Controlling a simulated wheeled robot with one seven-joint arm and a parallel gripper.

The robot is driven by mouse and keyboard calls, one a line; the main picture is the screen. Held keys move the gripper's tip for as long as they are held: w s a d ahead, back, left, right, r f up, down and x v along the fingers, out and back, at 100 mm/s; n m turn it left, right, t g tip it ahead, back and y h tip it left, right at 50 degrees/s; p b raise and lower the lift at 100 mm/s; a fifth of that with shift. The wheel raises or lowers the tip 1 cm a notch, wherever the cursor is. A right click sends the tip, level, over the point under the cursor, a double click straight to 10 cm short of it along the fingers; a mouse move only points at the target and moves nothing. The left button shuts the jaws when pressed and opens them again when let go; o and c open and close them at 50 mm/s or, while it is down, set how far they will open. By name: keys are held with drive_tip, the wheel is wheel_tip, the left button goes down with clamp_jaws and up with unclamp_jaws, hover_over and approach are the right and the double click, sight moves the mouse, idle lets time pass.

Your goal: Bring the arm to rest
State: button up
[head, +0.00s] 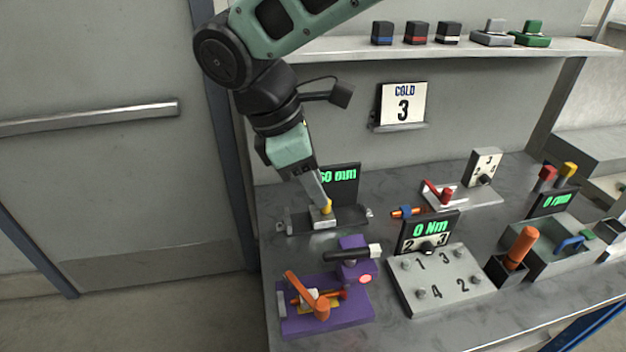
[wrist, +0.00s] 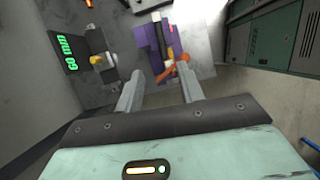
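My gripper (head: 320,192) hangs from my green and black arm, pointing down over the left back part of the bench. In the head view it overlaps a grey measuring device (head: 297,221) with a yellow knob (head: 327,207) and a display reading 60 mm (head: 340,182). In the wrist view the two fingers of my gripper (wrist: 158,82) stand apart with nothing between them. The yellow knob (wrist: 96,59) lies left of the fingers there, apart from them.
A purple fixture (head: 350,313) with an orange lever stands in front. A numbered grey block (head: 440,290) with a 0 Nm display is to its right. Above are a shelf (head: 340,47) with several small blocks and a COLD 3 sign (head: 403,103). A door (head: 90,180) is left.

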idle(0.3)
drive_tip(key=s+d+f+m+y, duration=0.2)
drive_tip(key=s+d+m, duration=0.4)
drive_tip(key=s+d, duration=0.2)
drive_tip(key=s+d+f+m+g+y, duration=0.1)
drive_tip(key=s+d+m+y, duration=0.2)
drive_tip(key=s+d+m, duration=0.3)
drive_tip(key=s+d, duration=0.2)
drive_tip(key=d, duration=0.1)
drive_tip(key=shift+s+f+m, duration=0.3)
drive_tip(key=shift+s+f, duration=0.1)
